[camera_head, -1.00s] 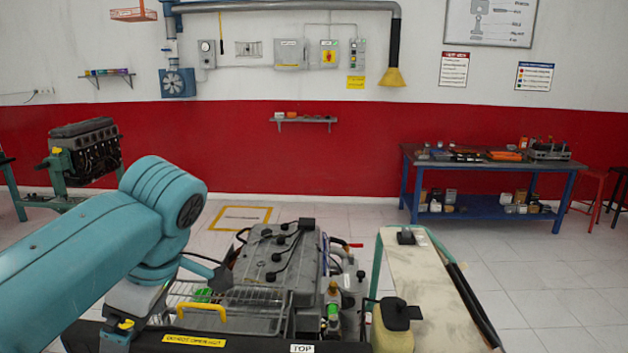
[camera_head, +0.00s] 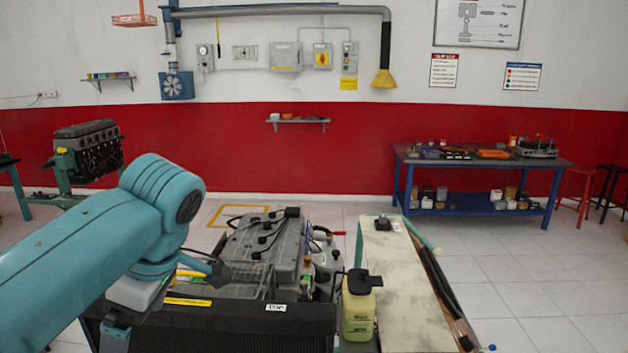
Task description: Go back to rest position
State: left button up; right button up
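My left arm comes in from the left in the head view and bends down at a large teal joint. My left gripper (camera_head: 210,268) is dark and small, beyond the arm, over the left side of the engine (camera_head: 268,245). Its fingers are too small and partly hidden, so I cannot tell whether they are open or shut. My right arm and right gripper are out of view. The engine trainer has a black front panel (camera_head: 215,325) with a yellow label.
A yellowish bottle (camera_head: 358,310) with a black cap stands right of the engine, beside a pale board (camera_head: 405,280). A blue workbench (camera_head: 480,205) stands at the back right. Another engine on a stand (camera_head: 88,155) is at the back left. Tiled floor between is clear.

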pick_arm(q)
jog(key=w+d+f+m+h+b, duration=0.1)
jog(key=d+f+m+h, duration=0.2)
jog(key=f, duration=0.8)
jog(key=w+d+f+m+b, duration=0.1)
jog(key=d+f+m, duration=0.25)
jog(key=f, duration=0.85)
jog(key=w+d+f+m+h+b, duration=0.15)
jog(key=f+m, duration=0.25)
jog(key=f, duration=0.7)
jog(key=s+d+f+m+h+b, duration=0.1)
jog(key=s+d+f+m+h, duration=0.1)
jog(key=s+f, duration=0.8)
jog(key=s+d+f+m+h+b, duration=0.2)
jog(key=s+f+m, duration=0.1)
jog(key=s+f, duration=0.7)
notch_tip(320, 180, down, 3)
jog(key=shift+f, duration=0.1)
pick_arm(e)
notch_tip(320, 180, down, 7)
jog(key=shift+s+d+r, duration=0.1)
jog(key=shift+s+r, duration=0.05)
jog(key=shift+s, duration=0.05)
